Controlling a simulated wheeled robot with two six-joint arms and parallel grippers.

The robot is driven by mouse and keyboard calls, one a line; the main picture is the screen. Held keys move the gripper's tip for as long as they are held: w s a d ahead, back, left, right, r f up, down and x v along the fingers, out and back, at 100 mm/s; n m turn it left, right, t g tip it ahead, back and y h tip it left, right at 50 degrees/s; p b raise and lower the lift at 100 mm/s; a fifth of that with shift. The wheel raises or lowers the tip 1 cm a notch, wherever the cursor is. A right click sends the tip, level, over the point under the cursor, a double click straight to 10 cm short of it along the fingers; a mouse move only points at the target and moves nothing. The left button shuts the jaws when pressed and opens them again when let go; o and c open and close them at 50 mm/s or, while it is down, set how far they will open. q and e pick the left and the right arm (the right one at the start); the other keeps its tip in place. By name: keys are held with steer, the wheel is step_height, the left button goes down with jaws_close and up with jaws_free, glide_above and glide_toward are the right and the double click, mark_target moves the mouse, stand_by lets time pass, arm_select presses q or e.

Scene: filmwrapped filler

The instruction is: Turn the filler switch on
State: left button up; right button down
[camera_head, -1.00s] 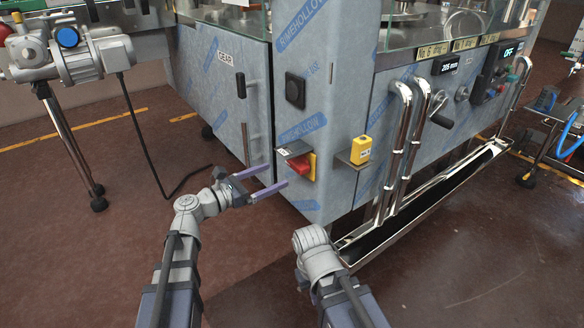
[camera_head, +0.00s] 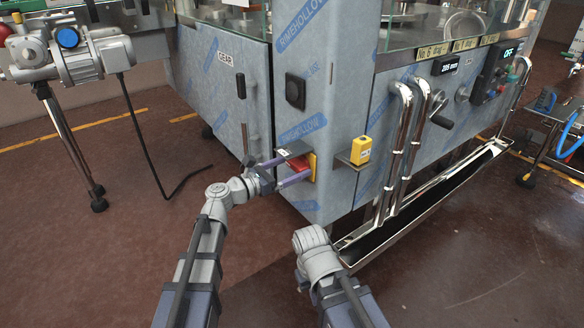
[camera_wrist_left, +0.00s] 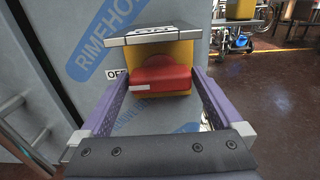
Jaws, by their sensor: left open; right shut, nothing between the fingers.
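The filler switch is a red knob (camera_head: 299,163) on a yellow plate (camera_head: 313,165), under a small grey hood (camera_head: 292,150) on the grey machine's corner panel. In the left wrist view, the red knob (camera_wrist_left: 160,77) has a white mark at its lower left, and an OFF label (camera_wrist_left: 117,74) is beside the yellow plate. My left gripper (camera_head: 292,170) is open, its purple fingers on either side of the knob. In the left wrist view, its fingertips reach the knob's sides; I cannot tell whether they touch. My right arm's wrist shows low in the head view, its fingers out of sight.
A yellow box (camera_head: 360,150) on a small bracket is just right of the switch. Chrome pipes (camera_head: 405,150) and a long tray (camera_head: 430,205) run further right. A door handle (camera_head: 245,145) is to the left. A motor on a stand (camera_head: 85,60) is at far left. Open floor lies in front.

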arm_select(q)
steer(key=shift+c, duration=0.2)
steer(key=c, duration=1)
steer(key=shift+o, duration=0.2)
steer(key=shift+m, duration=0.3)
steer(key=m, duration=0.3)
steer(key=shift+s+m, duration=0.1)
steer(key=shift+m, duration=0.2)
steer(key=m, duration=0.4)
steer(key=shift+m, duration=0.3)
steer(key=m, duration=0.4)
steer(key=shift+f+m, duration=0.1)
steer(key=shift+m, duration=2.4)
steer(key=shift+s, duration=0.1)
